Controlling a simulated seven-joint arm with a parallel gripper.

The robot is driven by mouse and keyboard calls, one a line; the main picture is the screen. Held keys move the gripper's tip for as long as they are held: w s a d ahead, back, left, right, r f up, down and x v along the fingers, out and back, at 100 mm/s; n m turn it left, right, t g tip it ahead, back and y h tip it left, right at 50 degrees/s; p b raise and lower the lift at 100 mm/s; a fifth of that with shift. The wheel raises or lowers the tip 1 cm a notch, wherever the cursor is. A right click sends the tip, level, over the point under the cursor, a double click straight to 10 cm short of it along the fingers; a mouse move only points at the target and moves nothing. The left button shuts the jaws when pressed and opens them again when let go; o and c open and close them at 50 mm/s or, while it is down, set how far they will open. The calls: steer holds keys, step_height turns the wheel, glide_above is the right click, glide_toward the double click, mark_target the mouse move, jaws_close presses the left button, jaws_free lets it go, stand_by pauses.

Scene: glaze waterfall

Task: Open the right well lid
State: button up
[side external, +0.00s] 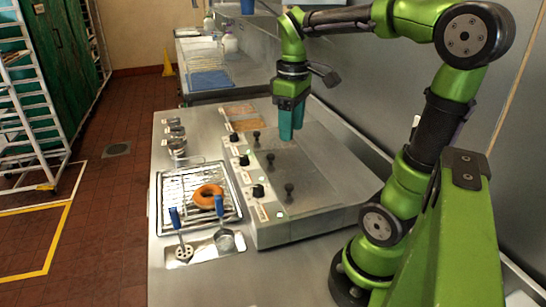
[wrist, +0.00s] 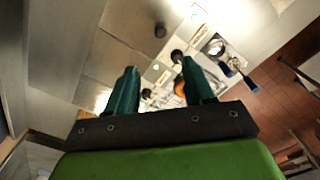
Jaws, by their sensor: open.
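A steel warmer (side external: 340,200) stands on the counter with flat metal lids over its wells. Dark upright knobs stand on them: a near lid knob (side external: 289,190), a middle one (side external: 270,157) and a far one (side external: 256,138). The lids look closed and flat; which is the right one is not marked. My gripper (side external: 291,132) points down above the back part of the warmer, apart from the knobs. In the wrist view its teal fingers (wrist: 160,92) are spread with nothing held. A dark lid knob (wrist: 160,30) shows beyond them on the metal surface.
Black control knobs (side external: 258,190) line the warmer's front. A wire rack tray (side external: 165,190) with an orange-brown ring doughnut (side external: 207,195) lies in front. A blue-handled ladle (side external: 224,240) and skimmer (side external: 184,250) rest nearby. Small metal cups (side external: 177,147) stand left. A wall runs behind the warmer.

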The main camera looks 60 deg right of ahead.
mark_target(289, 186)
step_height(289, 186, down, 16)
steer(key=shift+r, duration=0.1)
stand_by(0.4)
jaws_close()
